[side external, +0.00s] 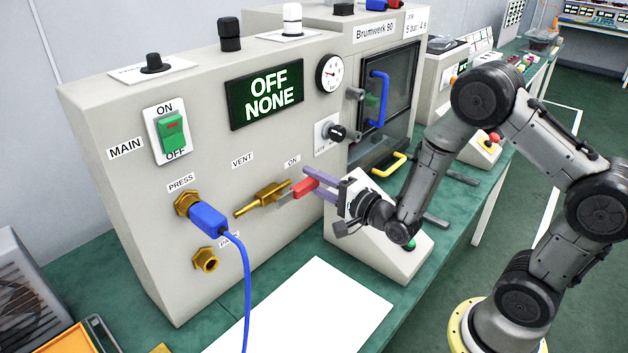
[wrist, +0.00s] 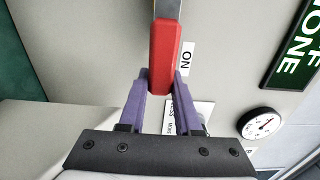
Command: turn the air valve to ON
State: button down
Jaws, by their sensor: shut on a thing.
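The air valve is a brass body (side external: 262,198) on the front of the grey cabinet, with a steel lever ending in a red handle (side external: 304,187). The lever points to the right, with the red handle just below the ON label (side external: 292,160); the VENT label (side external: 242,160) is to the left. My gripper (side external: 313,183) is shut on the red handle from the right. In the wrist view the purple fingers (wrist: 161,86) press on both sides of the handle's near end, and the red handle (wrist: 164,50) runs up between them with the ON label beside it.
The display (side external: 265,93) reads OFF NONE. A blue plug (side external: 209,218) with its hose is in the PRESS port, left of the valve. A black knob (side external: 337,132) and a gauge (side external: 329,73) are above the handle. A sloped control box (side external: 372,240) stands below my gripper.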

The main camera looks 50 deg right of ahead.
jog(key=c, duration=0.6)
grip_release()
jog(key=s, duration=1.4)
jog(key=shift+w+a, duration=0.1)
jog(key=w+a+r+n, duration=0.1)
jog(key=w+r+n, duration=0.15)
jog(key=r, duration=0.65)
jog(key=w+a+r+n, duration=0.1)
jog(key=r+n, duration=0.3)
jog(key=r, duration=0.5)
jog(key=s+f+n+g, duration=0.4)
jog(key=s+n+g, duration=0.2)
jog(key=s, duration=0.3)
jog(key=s+f+n+g, duration=0.4)
jog(key=s+n+g, duration=0.1)
jog(key=s, duration=0.4)
jog(key=shift+s+d+f+n+g, duration=0.15)
jog(key=shift+f+n+g, duration=0.25)
jog(key=shift+g, duration=0.3)
